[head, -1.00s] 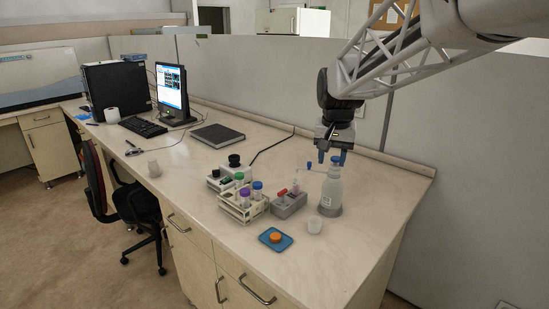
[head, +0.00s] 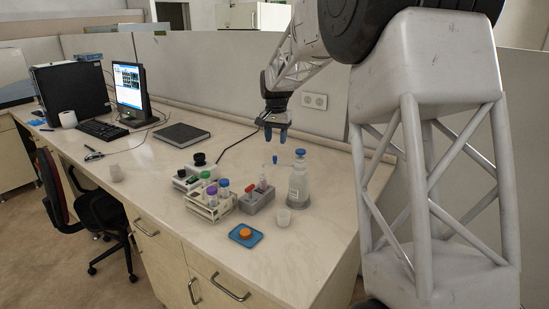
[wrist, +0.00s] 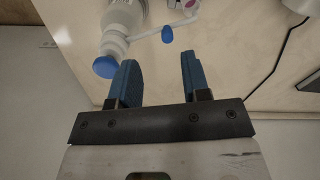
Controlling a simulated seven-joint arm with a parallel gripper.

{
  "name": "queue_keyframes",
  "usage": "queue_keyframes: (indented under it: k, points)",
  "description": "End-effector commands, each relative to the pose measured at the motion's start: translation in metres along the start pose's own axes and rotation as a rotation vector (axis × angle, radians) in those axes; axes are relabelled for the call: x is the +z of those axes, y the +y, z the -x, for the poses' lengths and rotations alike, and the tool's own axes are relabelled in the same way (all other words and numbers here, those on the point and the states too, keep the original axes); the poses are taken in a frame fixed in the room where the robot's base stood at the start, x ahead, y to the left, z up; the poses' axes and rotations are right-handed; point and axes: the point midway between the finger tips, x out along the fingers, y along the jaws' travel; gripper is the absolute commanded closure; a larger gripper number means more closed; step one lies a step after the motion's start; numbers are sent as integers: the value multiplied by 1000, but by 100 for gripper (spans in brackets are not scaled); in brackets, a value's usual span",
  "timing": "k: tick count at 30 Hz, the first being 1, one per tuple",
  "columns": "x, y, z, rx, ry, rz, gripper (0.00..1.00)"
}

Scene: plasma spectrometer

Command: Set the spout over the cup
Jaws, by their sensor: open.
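A wash bottle (head: 298,182) with a blue cap stands upright at the right of the bench; it also shows at the top left of the wrist view (wrist: 122,18). Its thin spout points left and ends in a blue tip (head: 275,159), which also shows in the wrist view (wrist: 167,35). The spout tip is not over this cup. My gripper (head: 275,134) is open and empty, above and behind the spout; its blue fingers also show in the wrist view (wrist: 160,78).
A grey block with a red-topped item (head: 258,201) stands left of the bottle. A tube rack (head: 210,206) is further left. A blue dish with an orange piece (head: 246,235) lies in front. The partition wall (head: 215,70) rises behind.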

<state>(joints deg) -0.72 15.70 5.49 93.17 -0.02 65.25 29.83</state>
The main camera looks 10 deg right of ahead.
Motion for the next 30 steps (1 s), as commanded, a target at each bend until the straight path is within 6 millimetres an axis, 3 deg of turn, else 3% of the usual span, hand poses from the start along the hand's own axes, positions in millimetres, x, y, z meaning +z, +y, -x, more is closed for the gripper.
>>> queue_keyframes:
  k: [6,20,30]
  points:
    - [-13,-8,-8,3,-5,-15,57]
    - [-14,-9,-10,3,-6,-16,57]
    - [-13,-8,-38,4,-8,-15,57]
